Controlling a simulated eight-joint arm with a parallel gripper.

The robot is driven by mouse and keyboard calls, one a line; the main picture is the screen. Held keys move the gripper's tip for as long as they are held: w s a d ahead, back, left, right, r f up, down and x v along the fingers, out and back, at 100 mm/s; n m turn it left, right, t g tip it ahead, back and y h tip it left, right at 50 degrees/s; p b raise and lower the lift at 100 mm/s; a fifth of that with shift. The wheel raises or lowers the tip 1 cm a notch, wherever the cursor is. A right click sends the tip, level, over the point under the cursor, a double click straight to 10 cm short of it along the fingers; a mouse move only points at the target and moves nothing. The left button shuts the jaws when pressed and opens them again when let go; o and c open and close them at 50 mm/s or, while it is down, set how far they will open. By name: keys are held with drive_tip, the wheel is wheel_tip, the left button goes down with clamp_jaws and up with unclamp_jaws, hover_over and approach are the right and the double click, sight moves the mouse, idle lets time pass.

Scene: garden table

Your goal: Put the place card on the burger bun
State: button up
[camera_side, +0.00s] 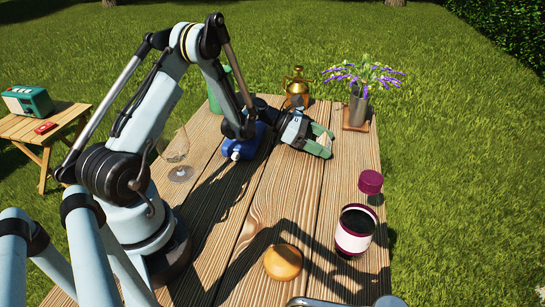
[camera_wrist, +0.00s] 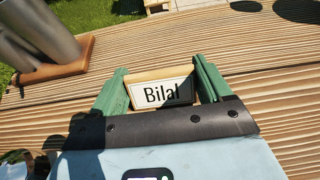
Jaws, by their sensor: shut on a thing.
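The burger bun (camera_side: 283,262), round and golden-brown, sits on the wooden table near its front edge in the side view. My gripper (camera_side: 325,142) is well behind it, towards the far right part of the table. In the wrist view, my gripper's green fingers (camera_wrist: 160,76) are shut on the place card (camera_wrist: 162,93), a small wood-framed white card reading "Bilal". The card stands between the two fingers with its lettering facing the wrist camera. In the side view I cannot make the card out clearly among the fingers. The bun is out of the wrist view.
A dark jar with a pale label (camera_side: 355,231) and a magenta cylinder (camera_side: 371,182) stand right of the bun. A blue object (camera_side: 240,148) and a glass (camera_side: 180,172) are left.

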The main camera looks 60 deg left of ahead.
drive_tip(key=shift+f, duration=0.2)
drive_tip(key=o, duration=1.1)
drive_tip(key=shift+c, duration=0.2)
